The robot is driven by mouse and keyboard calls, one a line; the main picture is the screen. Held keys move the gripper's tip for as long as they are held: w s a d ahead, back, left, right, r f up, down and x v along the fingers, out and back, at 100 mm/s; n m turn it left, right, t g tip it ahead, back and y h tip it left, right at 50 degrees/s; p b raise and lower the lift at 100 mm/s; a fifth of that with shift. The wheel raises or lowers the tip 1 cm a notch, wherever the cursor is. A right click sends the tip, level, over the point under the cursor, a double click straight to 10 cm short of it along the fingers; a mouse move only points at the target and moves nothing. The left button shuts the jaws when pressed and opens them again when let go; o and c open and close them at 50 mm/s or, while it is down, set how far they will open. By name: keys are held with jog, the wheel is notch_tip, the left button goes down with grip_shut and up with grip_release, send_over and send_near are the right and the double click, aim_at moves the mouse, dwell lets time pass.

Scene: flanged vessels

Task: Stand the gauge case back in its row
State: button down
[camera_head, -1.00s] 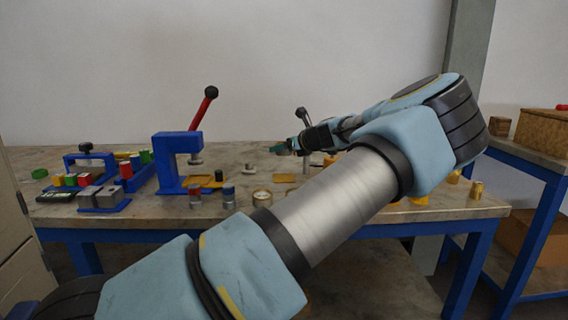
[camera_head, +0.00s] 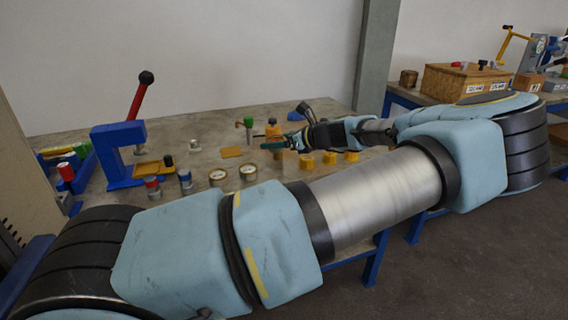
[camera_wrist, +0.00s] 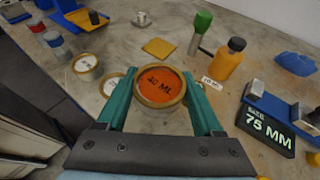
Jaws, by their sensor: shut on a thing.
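A round brass-rimmed case with an orange face marked with "ML" lettering (camera_wrist: 161,86) is between the teal fingers of my gripper (camera_wrist: 160,90) in the wrist view. The fingers are shut on its sides, and its face points up at the camera. I take it for the gauge case. In the head view my gripper (camera_head: 277,144) is over the workbench (camera_head: 215,142), and the case cannot be made out there. Two round brass-rimmed cases with pale faces stand side by side, left of the gripper: one (camera_head: 218,177) and another (camera_head: 248,172). The wrist view shows them too, one partly behind the left finger.
A green-topped cylinder (camera_wrist: 201,30) and an orange bottle (camera_wrist: 227,61) stand just beyond the gripper. A "75 MM" sign (camera_wrist: 268,130) is at right. A yellow plate (camera_wrist: 159,47) lies ahead. A blue press (camera_head: 120,150) and several yellow pieces (camera_head: 330,157) flank the area.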

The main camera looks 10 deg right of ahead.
aim_at(277, 171)
notch_tip(277, 171, down, 4)
jog(key=shift+r, duration=0.2)
jog(key=shift+f+p, duration=0.6)
jog(key=shift+f, duration=1.5)
jog(key=shift+c, duration=0.2)
grip_release()
jog(key=shift+f, duration=0.15)
jog(key=shift+r, duration=0.2)
jog(key=b+v, duration=0.2)
jog(key=v, duration=1)
